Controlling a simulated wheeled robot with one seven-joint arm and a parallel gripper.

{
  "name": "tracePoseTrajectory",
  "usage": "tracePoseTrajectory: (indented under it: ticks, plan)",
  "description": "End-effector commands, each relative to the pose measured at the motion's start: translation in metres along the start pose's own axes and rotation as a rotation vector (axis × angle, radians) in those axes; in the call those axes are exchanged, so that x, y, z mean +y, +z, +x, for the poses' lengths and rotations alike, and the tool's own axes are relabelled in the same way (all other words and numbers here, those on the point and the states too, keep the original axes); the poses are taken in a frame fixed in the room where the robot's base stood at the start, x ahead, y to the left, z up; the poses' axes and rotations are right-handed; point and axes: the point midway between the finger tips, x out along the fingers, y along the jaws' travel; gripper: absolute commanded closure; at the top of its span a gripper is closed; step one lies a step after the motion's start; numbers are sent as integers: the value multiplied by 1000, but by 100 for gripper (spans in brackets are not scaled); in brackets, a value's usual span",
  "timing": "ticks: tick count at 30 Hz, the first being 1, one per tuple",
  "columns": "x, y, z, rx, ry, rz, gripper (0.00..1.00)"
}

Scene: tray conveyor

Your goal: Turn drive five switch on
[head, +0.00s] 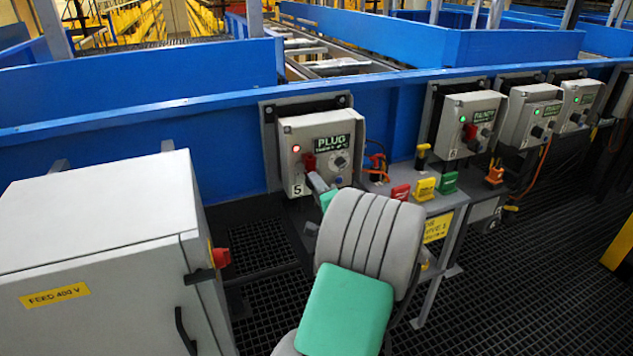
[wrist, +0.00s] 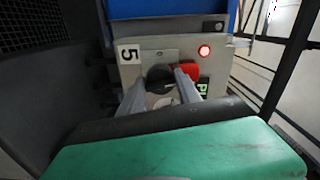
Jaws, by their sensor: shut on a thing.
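The drive five box (head: 296,160) is a grey control box marked 5 with a PLUG label. Its lamp (head: 296,149) glows red, and it shows red in the wrist view (wrist: 204,51). The drive five switch (head: 309,161) has a red part and a dark knob (wrist: 160,77) beside it. My gripper (head: 317,182) is at the box front, over the lower left part. In the wrist view my gripper (wrist: 160,88) has its two grey fingers around the dark knob, with the right finger against the red part. The fingers partly hide the switch.
A small shelf (head: 440,205) holds red, yellow and green tags. A grey feed cabinet (head: 100,240) fills the left front. The blue conveyor wall (head: 200,135) runs behind.

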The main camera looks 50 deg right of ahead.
Motion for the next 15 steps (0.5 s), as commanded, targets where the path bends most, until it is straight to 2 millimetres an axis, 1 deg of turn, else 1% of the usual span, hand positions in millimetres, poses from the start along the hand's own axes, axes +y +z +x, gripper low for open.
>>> tracePoseTrajectory:
  ticks: [1, 6, 15]
  plan:
    - [-2, -1, 0, 1, 2, 30, 100]
    - [-2, -1, 0, 1, 1, 119, 100]
    - [-1, -1, 0, 1, 0, 189, 100]
